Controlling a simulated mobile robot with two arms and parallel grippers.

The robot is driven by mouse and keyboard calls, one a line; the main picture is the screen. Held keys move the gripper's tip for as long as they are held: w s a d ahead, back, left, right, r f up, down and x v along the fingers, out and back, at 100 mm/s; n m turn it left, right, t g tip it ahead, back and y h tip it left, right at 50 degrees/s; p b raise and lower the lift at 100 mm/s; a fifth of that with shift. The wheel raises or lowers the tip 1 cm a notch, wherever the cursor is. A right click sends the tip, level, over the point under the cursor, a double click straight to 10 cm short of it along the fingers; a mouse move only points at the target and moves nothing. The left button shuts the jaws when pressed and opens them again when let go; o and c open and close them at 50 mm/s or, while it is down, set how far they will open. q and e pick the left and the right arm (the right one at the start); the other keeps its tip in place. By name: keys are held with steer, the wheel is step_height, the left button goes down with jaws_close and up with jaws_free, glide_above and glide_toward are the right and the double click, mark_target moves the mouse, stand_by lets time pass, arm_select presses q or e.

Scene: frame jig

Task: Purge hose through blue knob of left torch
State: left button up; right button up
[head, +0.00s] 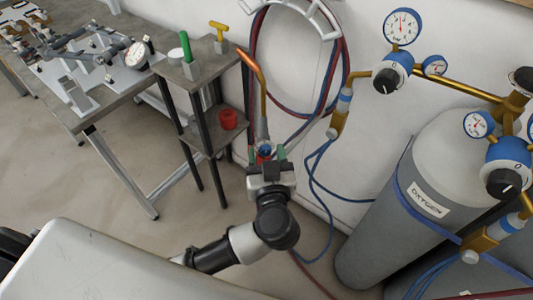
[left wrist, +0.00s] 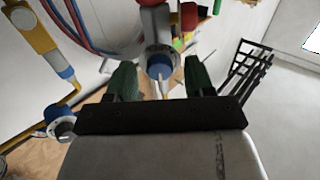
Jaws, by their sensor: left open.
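The left torch (head: 263,128) stands upright with its copper tip bent up and to the left. Its blue knob (head: 265,149) is low on the torch, just at my left gripper (head: 267,156). In the left wrist view the blue knob (left wrist: 158,63) shows between the two green fingers of my left gripper (left wrist: 161,78). The fingers are open, one on each side, with gaps visible beside the knob. A red part of the torch shows beside the blue knob. My right gripper is not in view.
A small stand (head: 190,75) with a red cup (head: 229,119) on its lower shelf is to the left. Red and blue hoses (head: 338,65) hang on the wall behind. The oxygen cylinder (head: 395,205) with gauges and regulators stands to the right.

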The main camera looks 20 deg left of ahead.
arm_select(q)
steer(key=c, duration=0.9)
steer(key=shift+r+n+p, duration=0.1)
steer(key=shift+n+p, duration=0.3)
steer(key=shift+p, duration=0.45)
steer(key=n+p, duration=0.2)
steer(key=shift+p, duration=0.35)
steer(key=shift+n+p, duration=0.35)
steer(key=shift+n, duration=0.15)
steer(key=n+p, duration=0.1)
steer(key=n, duration=0.3)
steer(key=shift+s+p, duration=0.1)
steer(key=shift+p, duration=0.25)
steer(key=n, duration=0.3)
steer(key=shift+a+f, duration=0.1)
steer(key=shift+f, duration=0.1)
steer(key=shift+n, duration=1.4)
